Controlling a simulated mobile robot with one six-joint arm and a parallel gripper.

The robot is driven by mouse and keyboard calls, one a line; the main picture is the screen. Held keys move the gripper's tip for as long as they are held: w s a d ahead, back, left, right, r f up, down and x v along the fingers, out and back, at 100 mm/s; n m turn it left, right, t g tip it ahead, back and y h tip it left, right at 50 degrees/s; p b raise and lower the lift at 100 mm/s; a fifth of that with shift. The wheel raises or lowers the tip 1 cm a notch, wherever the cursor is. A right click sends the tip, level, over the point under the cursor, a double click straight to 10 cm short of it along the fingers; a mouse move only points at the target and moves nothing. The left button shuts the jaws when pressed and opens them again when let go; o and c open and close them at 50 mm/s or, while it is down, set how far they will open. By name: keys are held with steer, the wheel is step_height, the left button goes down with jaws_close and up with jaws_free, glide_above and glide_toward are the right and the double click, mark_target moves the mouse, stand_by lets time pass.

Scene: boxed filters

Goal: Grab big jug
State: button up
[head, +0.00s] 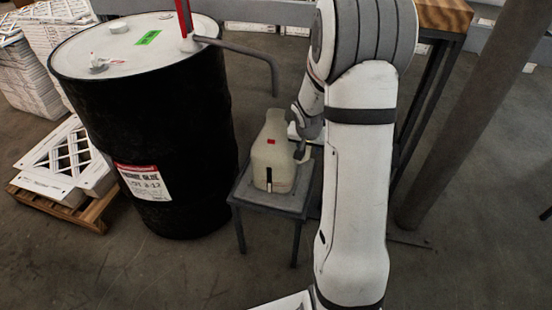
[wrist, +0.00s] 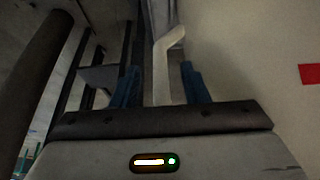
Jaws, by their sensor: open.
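The big jug (head: 268,165) is a pale, cream-coloured container with a red mark, standing upright on a small grey stool (head: 262,205). My gripper (head: 299,147) is at the jug's right side in the head view, partly hidden by my arm. In the wrist view, the jug's body (wrist: 255,60) fills the right side, with its red mark at the edge. My gripper's two blue fingers (wrist: 160,87) are open. A pale, bent strip, apparently the jug's handle (wrist: 163,65), shows between them. I cannot tell whether the fingers touch it.
A large black drum (head: 150,130) with a pump and a bent grey spout stands close left of the stool. White filters on a pallet (head: 95,212) lie further left. A wooden-topped table (head: 443,15) stands behind my arm at the right. Open floor lies in front of the stool.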

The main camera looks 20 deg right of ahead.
jaws_close()
stand_by(0.3)
stand_by(0.8)
steer(key=shift+r, duration=0.15)
